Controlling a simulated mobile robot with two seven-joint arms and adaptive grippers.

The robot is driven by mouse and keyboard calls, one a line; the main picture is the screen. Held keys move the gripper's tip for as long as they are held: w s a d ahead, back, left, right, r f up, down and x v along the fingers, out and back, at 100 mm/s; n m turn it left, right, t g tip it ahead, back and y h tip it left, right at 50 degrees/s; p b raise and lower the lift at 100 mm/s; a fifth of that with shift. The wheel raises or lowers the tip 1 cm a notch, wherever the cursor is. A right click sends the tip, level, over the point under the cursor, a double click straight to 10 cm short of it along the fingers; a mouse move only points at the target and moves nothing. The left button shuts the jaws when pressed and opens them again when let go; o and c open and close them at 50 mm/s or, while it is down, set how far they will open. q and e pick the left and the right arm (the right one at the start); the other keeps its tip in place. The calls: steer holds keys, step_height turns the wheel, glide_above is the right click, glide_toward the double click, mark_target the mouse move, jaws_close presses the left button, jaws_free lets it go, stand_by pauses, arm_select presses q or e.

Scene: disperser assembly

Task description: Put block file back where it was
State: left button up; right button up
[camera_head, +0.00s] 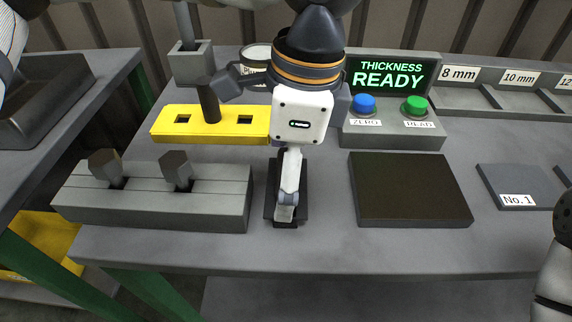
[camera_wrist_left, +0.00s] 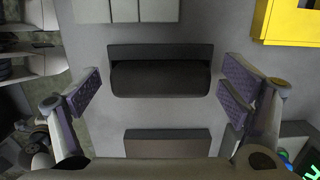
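A dark elongated block (camera_head: 271,208), which looks like the block file, lies on the table under my left gripper (camera_head: 288,180). In the left wrist view the dark block (camera_wrist_left: 160,80) has a rounded lower edge and a flatter dark strip along its upper side. I cannot tell whether this strip is a separate holder. My left gripper (camera_wrist_left: 160,92) is open, with one finger to each side of the block and clear gaps between. In the head view the gripper's white body and near finger hide much of the block. My right gripper is not in view.
A grey slotted block (camera_head: 150,205) with two dark pegs stands left. A yellow plate (camera_head: 225,125) lies behind. A dark flat pad (camera_head: 410,190) is right, beside plate No. 1 (camera_head: 515,182). The THICKNESS READY box (camera_head: 390,125) stands behind. The table's front edge (camera_head: 350,272) is close.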

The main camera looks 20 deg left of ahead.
arm_select(q)
step_height(320, 180, up, 12)
steer(key=d, duration=0.1)
steer(key=shift+w+d, duration=0.2)
steer(key=shift+d, duration=0.05)
steer(key=shift+r, duration=0.1)
